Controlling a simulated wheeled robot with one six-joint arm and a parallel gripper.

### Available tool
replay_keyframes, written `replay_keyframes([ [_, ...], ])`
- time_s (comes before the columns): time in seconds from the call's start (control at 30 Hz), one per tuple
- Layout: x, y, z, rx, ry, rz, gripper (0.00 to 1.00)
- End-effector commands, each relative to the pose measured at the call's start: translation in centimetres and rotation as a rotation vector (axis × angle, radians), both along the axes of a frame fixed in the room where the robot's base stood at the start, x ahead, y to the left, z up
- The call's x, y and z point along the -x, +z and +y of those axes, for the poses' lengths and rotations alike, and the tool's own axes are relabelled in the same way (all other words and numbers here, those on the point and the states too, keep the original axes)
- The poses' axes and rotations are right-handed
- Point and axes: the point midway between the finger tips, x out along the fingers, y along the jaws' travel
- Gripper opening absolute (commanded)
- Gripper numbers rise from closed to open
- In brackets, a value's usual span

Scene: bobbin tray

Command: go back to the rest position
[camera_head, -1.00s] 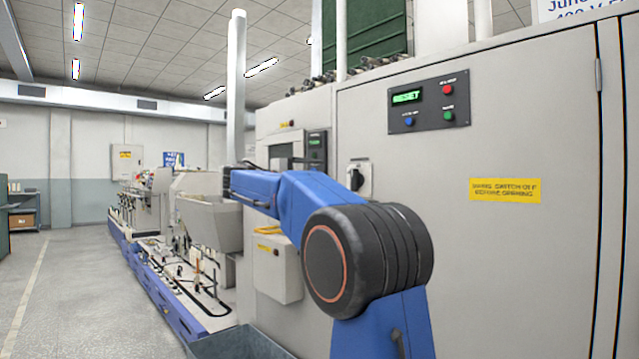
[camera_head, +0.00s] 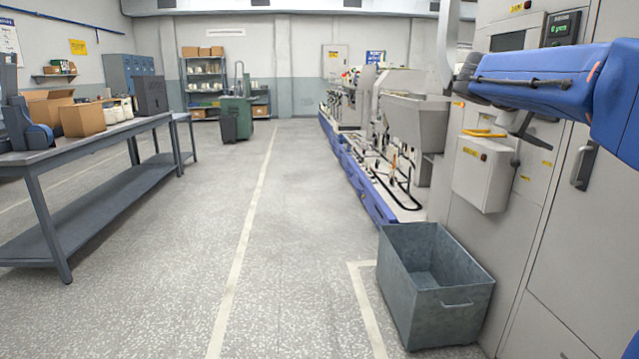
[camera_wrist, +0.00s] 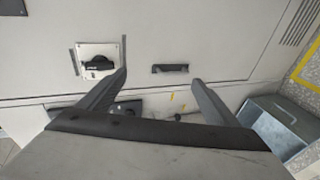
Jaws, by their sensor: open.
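My gripper (camera_wrist: 160,90) shows in the wrist view with its two dark fingers spread wide apart and nothing between them. It faces the grey machine cabinet (camera_wrist: 230,35), with a black recessed handle (camera_wrist: 170,68) and a black rotary switch (camera_wrist: 98,65) on a pale plate beyond the fingers. In the head view my blue arm reaches in from the right edge, in front of the cabinet. The gripper's fingers cannot be made out clearly there.
An empty grey metal bin (camera_head: 440,300) stands on the floor beside the cabinet; it also shows in the wrist view (camera_wrist: 280,125). A workbench (camera_head: 100,140) with cardboard boxes (camera_head: 82,119) stands at left. The aisle between is clear.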

Motion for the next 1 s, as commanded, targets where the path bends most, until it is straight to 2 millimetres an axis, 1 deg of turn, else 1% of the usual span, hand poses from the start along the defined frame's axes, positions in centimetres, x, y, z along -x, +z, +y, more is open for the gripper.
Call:
replay_keyframes([
  [0.03, 1.7, -1.7, 0.9, -0.055, 0.018, -0.003, 0.84],
  [0.17, 5.4, -6.3, 3.5, -0.202, 0.059, -0.012, 0.84],
  [0.2, 6.6, -7.8, 4.4, -0.248, 0.070, -0.016, 0.84],
  [0.37, 11.3, -13.7, 8.2, -0.428, 0.109, -0.033, 0.84],
  [0.4, 12.6, -15.1, 9.2, -0.474, 0.116, -0.039, 0.84],
  [0.57, 17.4, -20.9, 13.4, -0.655, 0.141, -0.064, 0.84],
  [0.7, 21.7, -25.8, 17.2, -0.812, 0.152, -0.090, 0.84],
  [0.9, 27.3, -32.4, 22.3, -1.028, 0.149, -0.137, 0.84],
  [1.0, 29.4, -34.9, 24.3, -1.113, 0.142, -0.159, 0.84],
])
